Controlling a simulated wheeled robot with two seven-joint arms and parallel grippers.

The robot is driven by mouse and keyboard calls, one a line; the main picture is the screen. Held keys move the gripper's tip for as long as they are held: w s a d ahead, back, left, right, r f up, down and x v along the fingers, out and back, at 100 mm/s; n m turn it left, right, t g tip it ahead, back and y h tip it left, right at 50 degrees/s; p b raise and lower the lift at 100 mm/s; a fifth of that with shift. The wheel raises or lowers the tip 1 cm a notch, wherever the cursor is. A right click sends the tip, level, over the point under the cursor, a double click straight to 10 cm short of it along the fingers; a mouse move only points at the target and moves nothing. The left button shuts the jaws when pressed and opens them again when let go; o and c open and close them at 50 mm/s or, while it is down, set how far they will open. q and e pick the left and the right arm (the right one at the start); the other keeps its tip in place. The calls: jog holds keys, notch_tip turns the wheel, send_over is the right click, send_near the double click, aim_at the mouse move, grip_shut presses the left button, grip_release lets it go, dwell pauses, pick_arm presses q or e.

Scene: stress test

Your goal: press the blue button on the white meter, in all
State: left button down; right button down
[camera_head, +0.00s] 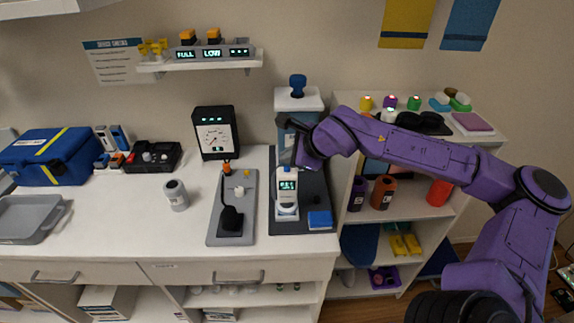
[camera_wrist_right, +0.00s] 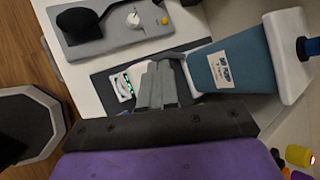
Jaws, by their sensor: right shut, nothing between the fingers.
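The white meter (camera_head: 287,204) stands upright on a dark mat (camera_head: 314,190) on the counter, its small lit display facing forward. In the right wrist view the meter (camera_wrist_right: 121,87) shows partly, beside my fingers, with a green-lit display. My left gripper is not in view.
A blue-grey dispenser (camera_wrist_right: 228,62) with a blue knob stands close behind my right gripper. A blue block (camera_head: 320,219) lies at the mat's front. A grey board with a black paddle (camera_head: 231,215) lies left. Shelves (camera_head: 440,150) stand right.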

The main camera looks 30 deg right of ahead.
aim_at(289, 172)
notch_tip(289, 172, up, 5)
jog(key=p, duration=0.5)
dwell(0.3)
jog(key=shift+f, duration=0.1)
dwell(0.3)
